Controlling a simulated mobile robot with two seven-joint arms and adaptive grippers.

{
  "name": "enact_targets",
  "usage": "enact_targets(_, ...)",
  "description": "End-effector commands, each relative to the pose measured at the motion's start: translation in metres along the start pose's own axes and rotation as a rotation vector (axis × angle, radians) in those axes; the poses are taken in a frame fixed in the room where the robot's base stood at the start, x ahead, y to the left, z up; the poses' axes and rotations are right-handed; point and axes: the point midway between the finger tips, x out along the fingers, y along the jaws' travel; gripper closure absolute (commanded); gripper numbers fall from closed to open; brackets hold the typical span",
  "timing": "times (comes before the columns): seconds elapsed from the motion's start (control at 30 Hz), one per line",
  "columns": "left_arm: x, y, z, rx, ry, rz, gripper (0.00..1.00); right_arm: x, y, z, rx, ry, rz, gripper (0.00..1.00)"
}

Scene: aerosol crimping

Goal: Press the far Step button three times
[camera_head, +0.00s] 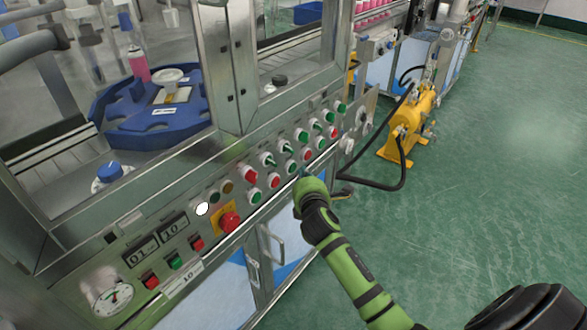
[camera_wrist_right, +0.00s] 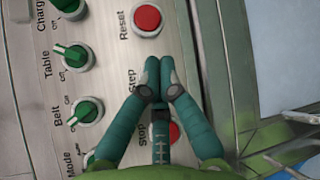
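The control panel (camera_head: 238,186) of the machine carries two rows of buttons and knobs. In the right wrist view, a label reading Step (camera_wrist_right: 131,80) shows beside my right gripper (camera_wrist_right: 159,64). The fingertips are together and empty, and they cover the place beside that label, so the Step button itself is hidden. I cannot tell whether the fingertips touch it. In the head view, my right gripper (camera_head: 303,178) is just in front of the lower button row, with its fingers mostly hidden. My left gripper is not in view.
In the wrist view, a red Reset button (camera_wrist_right: 147,20) and a red button by the Stop label (camera_wrist_right: 174,133) lie on either side of the fingers. Green knobs (camera_wrist_right: 76,57) stand nearby. A red emergency stop (camera_head: 229,221) is farther left. Yellow equipment (camera_head: 410,122) stands on the open floor.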

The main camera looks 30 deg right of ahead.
Motion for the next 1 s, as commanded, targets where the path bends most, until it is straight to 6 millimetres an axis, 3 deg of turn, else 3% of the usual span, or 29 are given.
enact_targets(1.0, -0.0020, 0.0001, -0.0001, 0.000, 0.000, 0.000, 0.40, 0.0088, 0.0063, -0.0065, 0.000, 0.000, 0.000, 1.00)
